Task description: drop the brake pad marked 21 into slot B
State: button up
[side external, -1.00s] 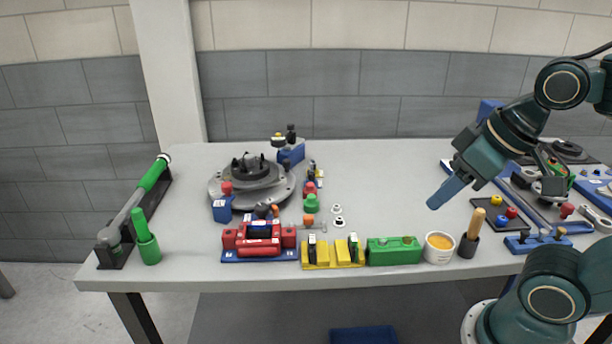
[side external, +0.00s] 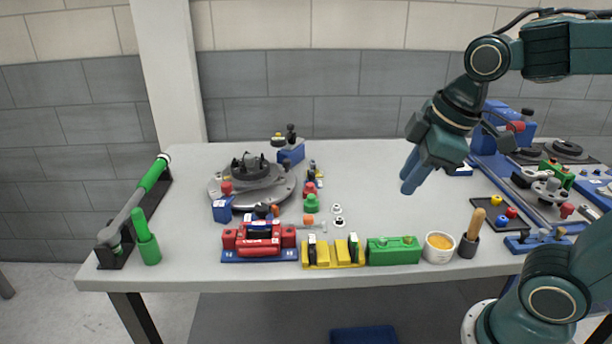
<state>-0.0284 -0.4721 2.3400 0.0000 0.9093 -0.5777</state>
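My gripper (side external: 411,180) hangs over the middle right of the table, pointing down, with blue fingers. It is well above and behind the green box; the gap between its fingers is not clear. A yellow rack (side external: 333,263) near the front edge holds a dark upright pad (side external: 312,248) at its left and a green-and-dark upright pad (side external: 353,246) at its right. Their marks are too small to read, so I cannot tell which is 21. A red fixture on a blue base (side external: 259,256) stands left of the rack; no slot letter B is legible.
A green box (side external: 394,251), a cup with orange contents (side external: 439,247) and a wooden-handled tool in a dark holder (side external: 470,236) stand right of the rack. A round grey hub fixture (side external: 252,184) is behind. Rails and blue fixtures crowd the right; the table's back middle is clear.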

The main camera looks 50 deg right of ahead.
jog(key=w+a+f+n+g, duration=0.2)
jog(key=w+f+n, duration=0.2)
jog(key=w+n, duration=0.55)
jog(key=n+g, duration=0.2)
jog(key=n, duration=0.9)
send_over(312, 239)
jog(key=shift+m, duration=0.25)
jog(key=shift+f, duration=3.65)
jog(key=shift+f, duration=0.1)
jog(key=shift+f, duration=3.9)
grip_shut()
